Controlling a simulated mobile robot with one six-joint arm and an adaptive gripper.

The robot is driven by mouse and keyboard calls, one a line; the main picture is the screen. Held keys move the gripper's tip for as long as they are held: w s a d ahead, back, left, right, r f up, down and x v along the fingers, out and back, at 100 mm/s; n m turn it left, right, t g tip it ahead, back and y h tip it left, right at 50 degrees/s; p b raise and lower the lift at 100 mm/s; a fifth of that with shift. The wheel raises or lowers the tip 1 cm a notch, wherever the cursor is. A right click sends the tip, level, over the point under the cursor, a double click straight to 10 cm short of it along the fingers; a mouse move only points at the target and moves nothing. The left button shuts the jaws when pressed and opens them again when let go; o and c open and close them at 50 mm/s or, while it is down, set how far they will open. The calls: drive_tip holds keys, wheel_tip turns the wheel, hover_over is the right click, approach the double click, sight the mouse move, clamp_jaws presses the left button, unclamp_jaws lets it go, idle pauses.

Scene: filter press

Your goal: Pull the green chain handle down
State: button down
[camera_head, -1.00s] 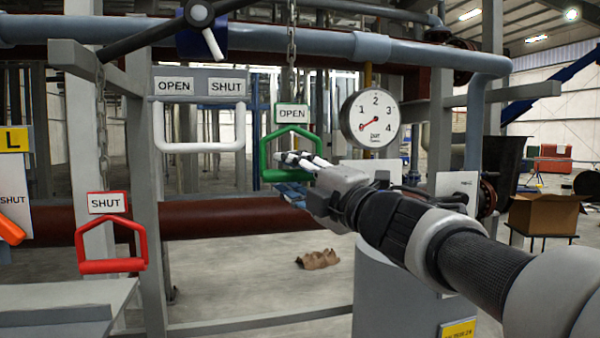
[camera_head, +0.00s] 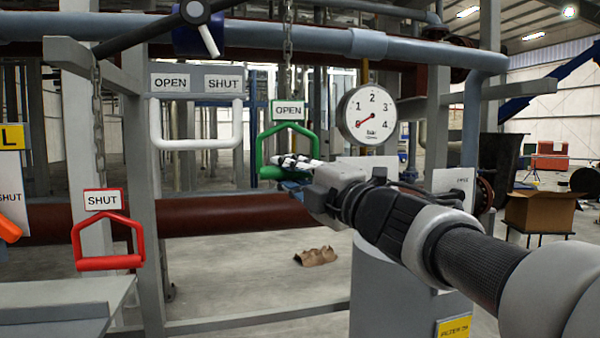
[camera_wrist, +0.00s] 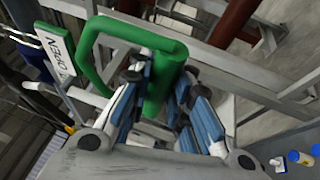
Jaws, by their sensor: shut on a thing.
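The green chain handle (camera_head: 264,147) is a triangular pull hanging from a chain (camera_head: 288,45) under a white OPEN tag (camera_head: 288,111). My gripper (camera_head: 288,165) reaches it from the right, with its fingers at the handle's lower bar. In the wrist view the green handle (camera_wrist: 166,78) lies between the two blue-padded fingers of my gripper (camera_wrist: 160,95), which are shut on its bar. The OPEN tag (camera_wrist: 54,52) shows at the left there. Part of the lower bar is hidden behind the fingers in the head view.
A red handle (camera_head: 108,262) with a SHUT tag hangs on another chain at the left. A white bar handle (camera_head: 196,144) is below OPEN and SHUT plates. A pressure gauge (camera_head: 367,115) stands just right of the green handle. A cardboard box (camera_head: 540,211) is at far right.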

wheel_tip(320, 180, down, 15)
drive_tip(key=b, duration=1.3)
drive_tip(key=shift+w, duration=0.1)
drive_tip(key=c, duration=1.7)
unclamp_jaws()
drive_tip(key=shift+o, duration=1.3)
drive_tip(key=shift+r, duration=0.2)
